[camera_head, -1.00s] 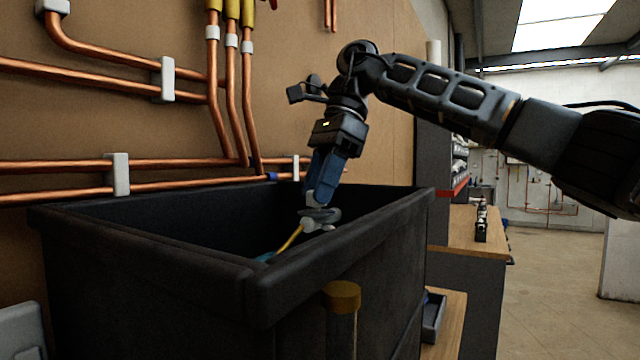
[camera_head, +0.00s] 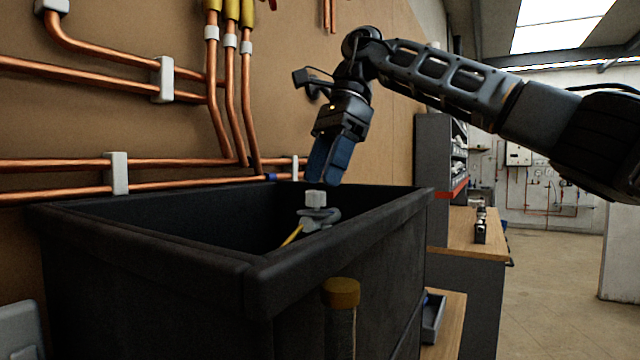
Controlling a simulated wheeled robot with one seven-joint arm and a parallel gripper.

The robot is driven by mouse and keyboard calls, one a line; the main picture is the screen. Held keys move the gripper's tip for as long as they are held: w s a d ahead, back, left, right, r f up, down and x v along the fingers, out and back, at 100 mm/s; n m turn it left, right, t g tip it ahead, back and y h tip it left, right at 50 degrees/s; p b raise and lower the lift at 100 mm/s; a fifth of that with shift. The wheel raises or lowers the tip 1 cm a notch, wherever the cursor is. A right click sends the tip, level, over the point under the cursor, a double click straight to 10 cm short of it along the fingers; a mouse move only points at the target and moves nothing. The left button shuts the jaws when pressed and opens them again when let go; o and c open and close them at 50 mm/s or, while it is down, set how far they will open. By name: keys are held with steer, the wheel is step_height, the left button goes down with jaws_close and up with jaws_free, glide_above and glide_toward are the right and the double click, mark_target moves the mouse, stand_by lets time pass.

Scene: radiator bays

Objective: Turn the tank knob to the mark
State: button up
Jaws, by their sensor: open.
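A pale grey square-topped knob (camera_head: 316,198) stands on a grey fitting (camera_head: 319,216) inside the black open tank (camera_head: 160,250). A yellow rod (camera_head: 292,236) runs down to the left from the fitting. My gripper (camera_head: 328,180) is open and empty, with its blue fingers pointing down just above and slightly right of the knob, apart from it. I cannot make out a mark on or near the knob. The tank's floor is hidden behind its near wall.
Copper pipes (camera_head: 60,165) in white clips run along the brown wall behind the tank. A brass-capped tube (camera_head: 341,292) stands at the tank's near side. A wooden bench (camera_head: 462,232) and shelves are at the right, with open floor beyond.

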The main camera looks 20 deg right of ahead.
steer(key=v, duration=0.5)
steer(key=shift+s+d, duration=0.1)
stand_by(0.4)
